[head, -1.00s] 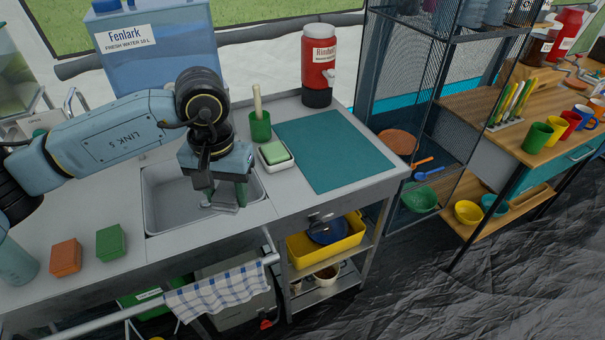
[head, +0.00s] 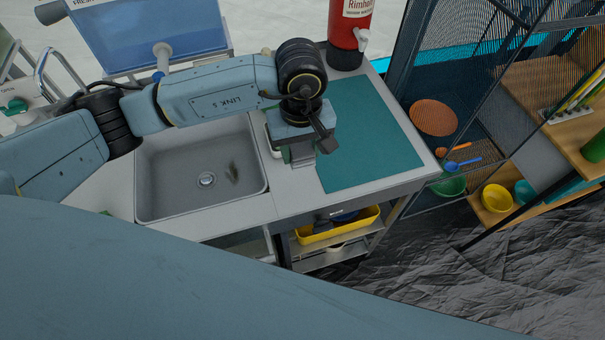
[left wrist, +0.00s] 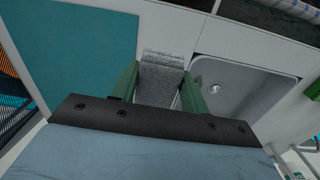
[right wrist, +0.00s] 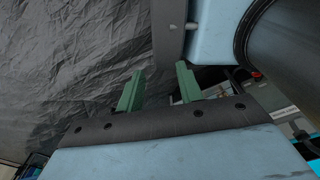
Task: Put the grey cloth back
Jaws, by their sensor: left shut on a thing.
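My left gripper (head: 301,152) is over the strip of counter between the sink and the teal mat. It is shut on the grey cloth (left wrist: 160,72), which shows between the green fingers in the left wrist view. In the head view, a grey bit of the cloth (head: 303,160) shows under the gripper; the rest is hidden. I cannot tell whether the cloth touches the counter. My right gripper (right wrist: 158,85) is open and empty, with the dark floor sheet behind it.
The sink (head: 207,150) has a dark smudge on its floor. The teal mat (head: 370,140) is bare. A red drink dispenser (head: 349,30) stands behind it. A yellow tray (head: 337,231) is on the shelf below, and a mesh rack (head: 440,60) stands to the right. My own arm covers the front.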

